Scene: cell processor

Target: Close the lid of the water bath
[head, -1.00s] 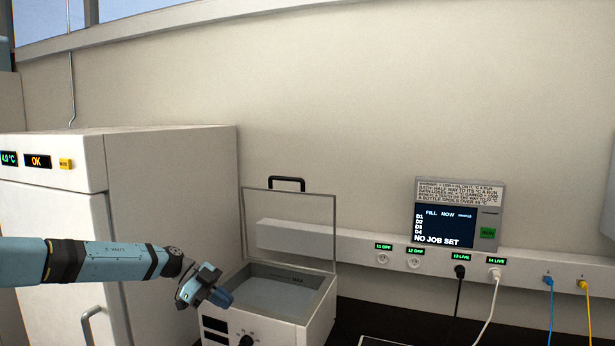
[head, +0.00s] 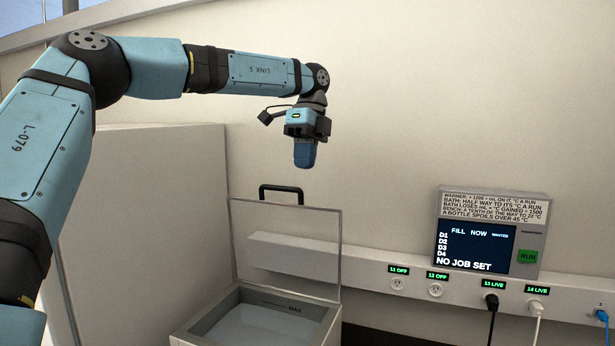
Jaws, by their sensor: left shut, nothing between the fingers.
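The water bath (head: 318,338) stands at the bottom of the head view, cut off by the lower edge. Its lid (head: 285,240) is a see-through panel with a thin frame, standing upright and open at the back of the bath. A black handle (head: 281,190) is on the lid's top edge. Grey-blue water shows inside the bath. My left gripper (head: 305,163) is shut and empty. It points down, above and slightly right of the handle in the picture, with a clear gap between them. My right gripper is not in view.
A white cabinet (head: 150,230) stands left of the bath, partly behind my left arm. A wall rail (head: 380,268) with sockets and plugged cables runs right of the lid. A display panel (head: 490,235) reading "NO JOB SET" sits above it. The wall area above is clear.

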